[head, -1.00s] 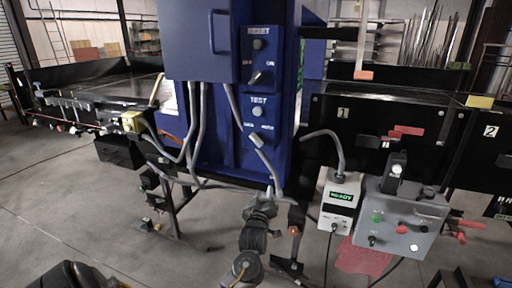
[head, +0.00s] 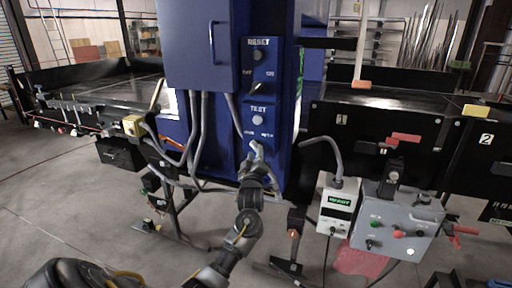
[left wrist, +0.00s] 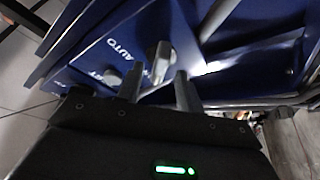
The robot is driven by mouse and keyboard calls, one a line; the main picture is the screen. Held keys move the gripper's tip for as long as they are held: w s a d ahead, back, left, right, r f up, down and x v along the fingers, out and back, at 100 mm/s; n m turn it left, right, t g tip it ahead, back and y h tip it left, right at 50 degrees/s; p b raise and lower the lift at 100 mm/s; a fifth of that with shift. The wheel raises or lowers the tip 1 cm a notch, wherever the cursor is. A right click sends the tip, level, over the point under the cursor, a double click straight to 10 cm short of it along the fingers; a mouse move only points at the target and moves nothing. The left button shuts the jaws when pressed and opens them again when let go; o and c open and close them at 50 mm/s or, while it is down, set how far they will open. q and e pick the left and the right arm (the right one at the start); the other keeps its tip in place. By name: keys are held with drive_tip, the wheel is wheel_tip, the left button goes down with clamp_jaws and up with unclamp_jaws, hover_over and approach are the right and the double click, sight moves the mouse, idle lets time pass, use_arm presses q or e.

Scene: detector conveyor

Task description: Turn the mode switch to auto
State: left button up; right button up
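The mode switch is at the bottom of the narrow blue control panel (head: 260,80), under the TEST button (head: 257,119). In the head view my left gripper (head: 256,152) covers it. In the left wrist view the switch's grey handle (left wrist: 161,62) stands between the fingertips of my left gripper (left wrist: 160,76). The fingers are spread, one on each side, with gaps visible beside the handle. The AUTO label (left wrist: 126,48) is left of the handle in that view. Which position the switch points to cannot be told. My right gripper is not in view.
Above TEST are another lever switch (head: 256,88) and the RESET button (head: 258,56). Grey conduits (head: 199,130) run down left of the panel. A white box (head: 339,205) and a grey button box (head: 398,222) stand at right.

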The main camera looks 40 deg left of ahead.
use_arm(q)
drive_tip(key=shift+x, duration=1.2)
clamp_jaws()
drive_tip(key=shift+s+a+m+t+h+b, duration=0.1)
drive_tip(key=shift+m+t+h+b, duration=0.55)
drive_tip(key=shift+m+h, duration=2.4)
drive_tip(key=shift+w+a+m+t+h+b, duration=0.1)
drive_tip(key=shift+m+t+h+b, duration=0.55)
drive_tip(key=shift+m, duration=4.75)
drive_tip(key=shift+s+a+m+t+h+b, duration=0.1)
drive_tip(key=shift+m+t+h+b, duration=0.55)
drive_tip(key=shift+m+h, duration=2.45)
drive_tip(key=m+y, duration=0.2)
drive_tip(key=shift+m, duration=0.35)
